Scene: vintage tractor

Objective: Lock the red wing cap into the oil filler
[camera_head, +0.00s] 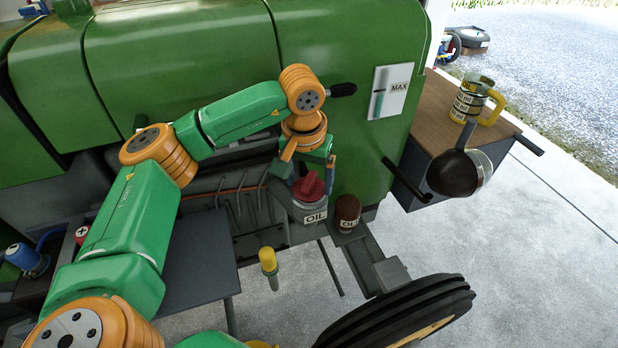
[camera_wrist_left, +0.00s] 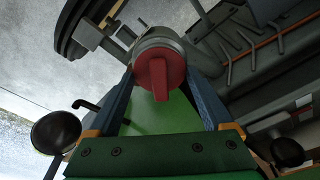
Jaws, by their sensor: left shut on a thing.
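The red wing cap (camera_head: 309,187) is at the mouth of the grey oil filler (camera_head: 316,214), which bears an OIL label. My left gripper (camera_head: 307,170) comes down from above, shut on the cap. In the left wrist view the red cap (camera_wrist_left: 160,74) shows between the two blue-grey fingers of the gripper (camera_wrist_left: 159,70), with its wing pointing toward the camera. The filler's round grey neck (camera_wrist_left: 157,42) is right behind it. I cannot tell how the cap is turned relative to a locked position. My right gripper is not in view.
The green tractor hood (camera_head: 180,50) rises behind. A yellow-topped stick (camera_head: 268,261) stands in front.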

